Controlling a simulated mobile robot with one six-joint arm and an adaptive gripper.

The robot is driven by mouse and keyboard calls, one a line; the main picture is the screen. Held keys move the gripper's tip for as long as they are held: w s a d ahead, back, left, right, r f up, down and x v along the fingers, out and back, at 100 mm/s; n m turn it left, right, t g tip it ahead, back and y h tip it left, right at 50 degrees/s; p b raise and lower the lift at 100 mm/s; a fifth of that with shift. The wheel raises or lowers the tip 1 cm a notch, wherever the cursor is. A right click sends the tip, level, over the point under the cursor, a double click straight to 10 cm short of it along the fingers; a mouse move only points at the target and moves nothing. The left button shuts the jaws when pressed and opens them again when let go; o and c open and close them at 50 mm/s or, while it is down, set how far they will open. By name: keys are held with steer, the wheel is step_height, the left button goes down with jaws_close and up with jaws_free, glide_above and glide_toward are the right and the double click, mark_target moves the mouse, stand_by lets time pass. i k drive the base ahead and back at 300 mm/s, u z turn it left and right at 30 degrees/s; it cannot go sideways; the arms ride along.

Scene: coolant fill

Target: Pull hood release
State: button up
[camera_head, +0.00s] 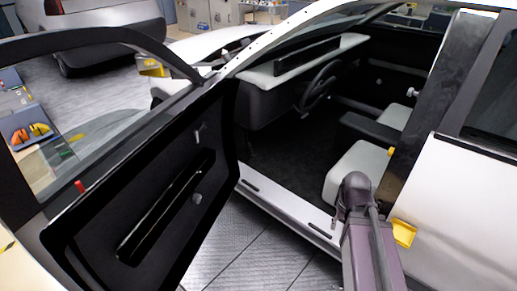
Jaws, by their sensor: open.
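A white car stands with its front door (150,170) swung wide open to the left. Through the doorway I see the dark dashboard (275,105) with a pale top and the steering wheel (318,85). The footwell under the dashboard is dark, and I cannot make out a hood release there. My grey-purple arm rises from the bottom edge, right of centre, in front of the doorway. Its rounded joint overlaps the light seat. My gripper does not show.
The door sill (285,210) runs across the bottom of the opening. A light seat (355,165) fills the right of the doorway, beside the dark pillar (440,95). A yellow piece (403,232) sits by the rear door. Bare floor shows between door and sill.

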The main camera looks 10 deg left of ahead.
mark_target(251, 151)
steer(key=u, duration=0.25)
steer(key=i, duration=1.4)
steer(key=u, duration=0.5)
